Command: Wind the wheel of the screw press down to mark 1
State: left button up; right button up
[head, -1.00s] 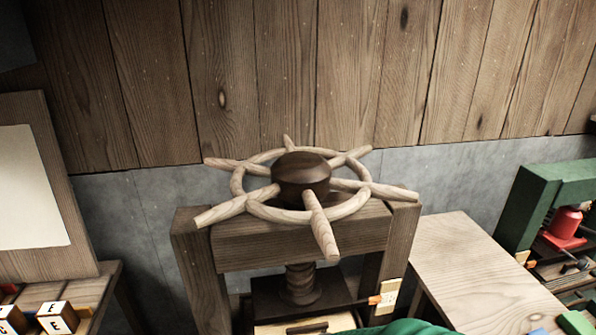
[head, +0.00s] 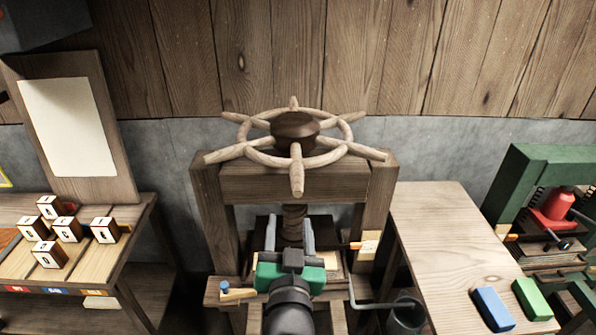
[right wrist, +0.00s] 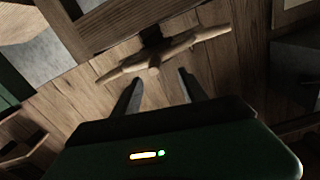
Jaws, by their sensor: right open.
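The wooden spoked wheel (head: 297,175) of the screw press sits on a dark hub (head: 296,127) above the press frame (head: 285,185). Below the crossbeam the wooden screw (head: 293,222) runs down to the press plate. An orange pointer (head: 355,245) stands by a small pale scale (head: 370,246) at the right post; its marks are too small to read. My right gripper (head: 290,232) is open and empty, in front of the screw and below the wheel. In the right wrist view the wheel (right wrist: 154,60) shows beyond the open fingers (right wrist: 158,92). My left gripper is not in view.
A table (head: 125,225) with several letter blocks and a white panel (head: 68,127) stands at the left. A green press (head: 515,185) stands further right.

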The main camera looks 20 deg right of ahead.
aim_at(294, 182)
jog(key=p+x, duration=0.2)
jog(key=x, duration=0.2)
jog(key=p+x, duration=0.3)
jog(key=x, duration=0.2)
jog(key=d+p+x, duration=0.1)
jog(key=p+x, duration=0.1)
jog(key=x, duration=0.3)
jog(key=shift+r+p, duration=0.2)
jog(key=shift+p, duration=0.2)
jog(key=shift+w+a, duration=0.2)
jog(key=shift+s+d, duration=0.15)
jog(key=shift+d, duration=0.1)
jog(key=shift+s+d+r, duration=0.1)
jog(key=shift+d, duration=0.2)
jog(key=shift+c, duration=0.5)
jog(key=shift+d, duration=0.35)
jog(key=c, duration=0.5)
jog(key=shift+a, duration=0.3)
jog(key=c, duration=0.5)
jog(key=shift+a, duration=0.35)
jog(key=shift+d, duration=0.3)
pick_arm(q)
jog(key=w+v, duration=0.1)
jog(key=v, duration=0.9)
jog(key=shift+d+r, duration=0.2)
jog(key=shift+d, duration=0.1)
